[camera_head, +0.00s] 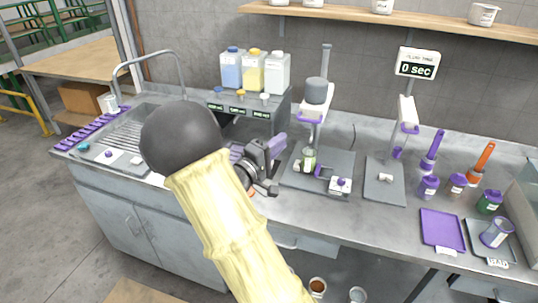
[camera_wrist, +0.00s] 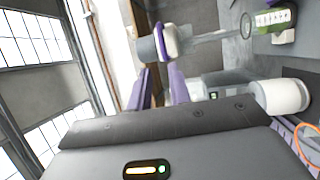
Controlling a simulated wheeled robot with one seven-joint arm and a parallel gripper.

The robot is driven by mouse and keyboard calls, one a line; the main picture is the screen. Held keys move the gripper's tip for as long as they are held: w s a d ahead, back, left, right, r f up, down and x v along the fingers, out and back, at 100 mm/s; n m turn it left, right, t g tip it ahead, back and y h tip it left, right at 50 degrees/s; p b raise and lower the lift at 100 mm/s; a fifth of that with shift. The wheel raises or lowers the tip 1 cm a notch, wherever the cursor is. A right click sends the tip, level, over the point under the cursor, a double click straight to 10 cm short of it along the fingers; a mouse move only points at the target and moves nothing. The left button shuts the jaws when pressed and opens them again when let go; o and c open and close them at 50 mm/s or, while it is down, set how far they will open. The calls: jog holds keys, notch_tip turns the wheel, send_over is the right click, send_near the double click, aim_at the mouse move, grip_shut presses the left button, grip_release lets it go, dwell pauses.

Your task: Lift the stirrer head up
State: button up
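The stirrer head (camera_head: 315,102) is a white housing with a grey cylinder on top and a purple ring, on a metal stand pole. It hangs above a small vessel with green contents (camera_head: 308,160) on the stand's base. My gripper (camera_head: 278,144) is left of the stirrer and lower than its head, apart from it. In the wrist view, my two purple fingers (camera_wrist: 159,88) are spread with nothing between them. The stirrer head (camera_wrist: 170,41) shows sideways beyond the fingertips, with its shaft running right toward the green vessel (camera_wrist: 272,18).
A second stand with a "0 sec" display (camera_head: 416,68) is right of the stirrer. Blue, yellow and white bottles (camera_head: 254,72) stand on a dispenser behind my gripper. A small white control box (camera_head: 340,185) sits at the stirrer base's front. A purple tray (camera_head: 442,230) lies farther right.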

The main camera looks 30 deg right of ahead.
jog(key=shift+v, duration=1.9)
jog(key=w+a+f+m+t+y, duration=0.1)
jog(key=w+a+f+t+y, duration=0.25)
jog(key=a+f+y, duration=0.6)
jog(key=s+a+m+g+y, duration=0.1)
jog(key=s+a+g+y, duration=0.2)
jog(key=s, duration=0.6)
jog(key=s+a+g+y+p, duration=0.1)
jog(key=s+a+g+y, duration=0.3)
jog(key=s, duration=0.5)
jog(key=shift+s+a+f+m+y+p, duration=0.15)
jog(key=shift+s+a+m+y+p, duration=0.2)
jog(key=shift+y, duration=0.8)
jog(key=shift+w+d, duration=0.1)
jog(key=shift+w, duration=0.1)
